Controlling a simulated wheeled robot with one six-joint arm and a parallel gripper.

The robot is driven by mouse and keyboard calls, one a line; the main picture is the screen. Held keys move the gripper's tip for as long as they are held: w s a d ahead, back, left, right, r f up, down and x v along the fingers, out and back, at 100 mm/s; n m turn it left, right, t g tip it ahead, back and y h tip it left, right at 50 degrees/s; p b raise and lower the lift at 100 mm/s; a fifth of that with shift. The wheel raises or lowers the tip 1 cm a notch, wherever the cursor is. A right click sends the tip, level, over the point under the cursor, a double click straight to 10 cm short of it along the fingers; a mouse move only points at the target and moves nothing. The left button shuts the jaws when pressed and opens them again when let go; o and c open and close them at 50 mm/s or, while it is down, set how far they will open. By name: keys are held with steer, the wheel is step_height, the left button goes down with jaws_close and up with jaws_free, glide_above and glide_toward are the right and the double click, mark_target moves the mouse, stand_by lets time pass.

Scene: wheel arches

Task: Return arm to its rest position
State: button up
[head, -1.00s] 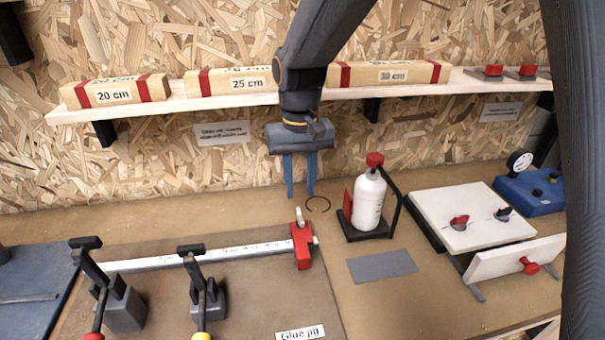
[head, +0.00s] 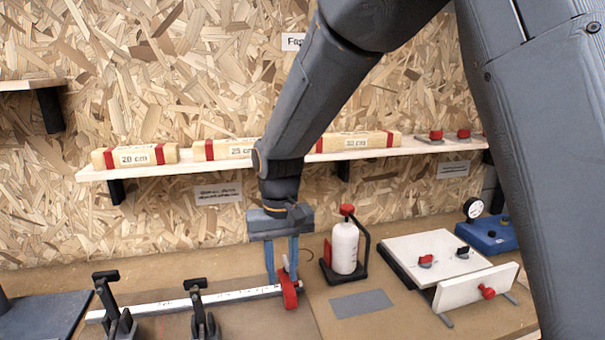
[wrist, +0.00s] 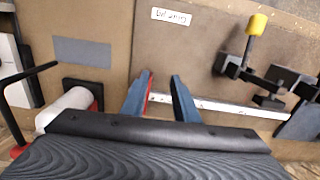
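My gripper (head: 282,268) hangs from my arm with its two blue fingers pointing down. The fingers are apart with nothing between them; this gap also shows in the wrist view (wrist: 160,92). In the head view the right finger overlaps the red stop (head: 289,292) at the right end of the white ruled strip (head: 240,295). I cannot tell whether they touch. In the wrist view the strip (wrist: 225,107) runs right from behind the fingers. The white bottle (head: 344,248) stands upright in its dark holder, to the right of my gripper.
A shelf (head: 220,166) with labelled wooden bars is on the wall behind my arm. Two dark clamps (head: 108,295) (head: 198,300) stand at the lower left. A grey pad (head: 361,303) lies in front of the bottle. A white panel fixture (head: 432,255) and a blue gauge block (head: 487,234) are at right.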

steer(key=s+d+f+m+b, duration=0.1)
steer(key=s+d+f, duration=0.1)
steer(key=d, duration=0.6)
steer(key=s+d+f+m+t, duration=0.1)
steer(key=s+d+f, duration=0.1)
steer(key=s+d, duration=0.3)
steer(key=s+d+f+m+b, duration=0.1)
steer(key=s+d, duration=0.3)
steer(key=d, duration=0.7)
steer(key=shift+s+f+b, duration=0.2)
steer(key=shift+f+b, duration=0.15)
steer(key=shift+f, duration=0.35)
